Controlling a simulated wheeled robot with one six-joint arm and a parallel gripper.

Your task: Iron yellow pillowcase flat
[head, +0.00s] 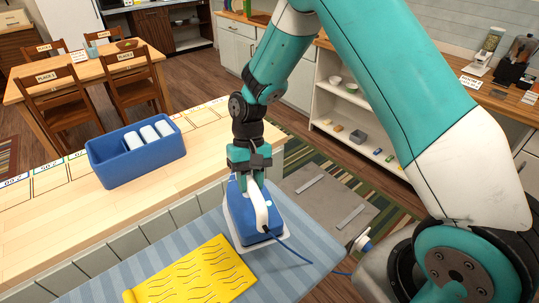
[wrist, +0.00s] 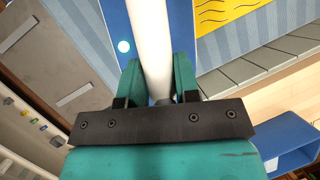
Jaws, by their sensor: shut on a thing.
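The yellow pillowcase (head: 192,273) lies on the blue striped ironing board (head: 120,275), with several dark wavy crease lines across it. Its left edge looks rolled or folded over. A corner of the pillowcase (wrist: 225,12) shows at the top of the wrist view. The blue iron (head: 240,218) with a white handle stands at the board's right part, on a pale plate or rest, to the right of the pillowcase and apart from it. My gripper (head: 253,186) is shut on the iron's white handle (wrist: 150,40). The iron's soleplate is hidden.
A blue cord (head: 290,250) runs from the iron to a plug (head: 362,241) at the right. A blue divided bin (head: 135,160) with white items stands on the wooden counter (head: 60,205) behind the board. A dining table with chairs and open shelves stand farther back.

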